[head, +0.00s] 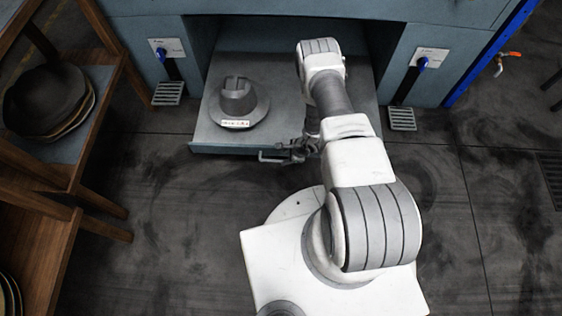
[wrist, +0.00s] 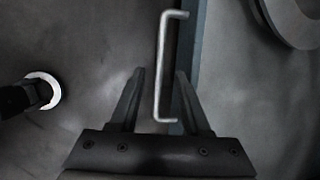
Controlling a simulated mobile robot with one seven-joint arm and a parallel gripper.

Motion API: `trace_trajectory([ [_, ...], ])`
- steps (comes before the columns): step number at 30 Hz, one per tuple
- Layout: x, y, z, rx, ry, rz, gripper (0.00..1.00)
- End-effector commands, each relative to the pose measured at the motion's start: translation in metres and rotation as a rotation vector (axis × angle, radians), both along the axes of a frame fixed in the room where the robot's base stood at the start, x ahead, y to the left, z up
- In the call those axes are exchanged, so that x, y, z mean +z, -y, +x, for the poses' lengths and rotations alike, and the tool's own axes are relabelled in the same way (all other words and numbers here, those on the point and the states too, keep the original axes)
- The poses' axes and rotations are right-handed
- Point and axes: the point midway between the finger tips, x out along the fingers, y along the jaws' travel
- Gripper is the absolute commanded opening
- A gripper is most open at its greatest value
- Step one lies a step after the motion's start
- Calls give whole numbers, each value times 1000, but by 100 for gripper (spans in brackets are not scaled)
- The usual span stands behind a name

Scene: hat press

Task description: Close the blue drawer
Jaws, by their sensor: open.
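The blue drawer (head: 200,149) is pulled out from the blue-grey machine, and its front edge runs as a strip in the wrist view (wrist: 193,50). Its silver handle (wrist: 162,65) is a long bar on the front face, partly seen in the head view (head: 270,157). My gripper (head: 302,149) is at the drawer's front, beside the right end of the handle. In the wrist view its fingers (wrist: 159,76) are open, with one end of the handle appearing between them. I cannot tell whether they touch it. My arm hides the drawer's right part.
A grey round mould (head: 238,98) with a white label stands on the drawer's left half. A wooden shelf (head: 100,75) with dark hats (head: 45,100) stands at the left. Foot pedals (head: 168,94) (head: 402,119) flank the drawer. The floor in front is clear apart from my base.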

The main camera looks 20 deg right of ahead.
Motion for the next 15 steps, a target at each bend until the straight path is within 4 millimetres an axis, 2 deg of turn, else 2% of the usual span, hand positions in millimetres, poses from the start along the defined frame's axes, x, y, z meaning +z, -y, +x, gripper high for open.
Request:
trace_trajectory([
  [1, -14, -4, 3, 0, 1, 2, 47],
  [6, -35, -11, 10, 0, 1, 2, 47],
  [15, -44, -16, 14, 0, 0, 1, 47],
])
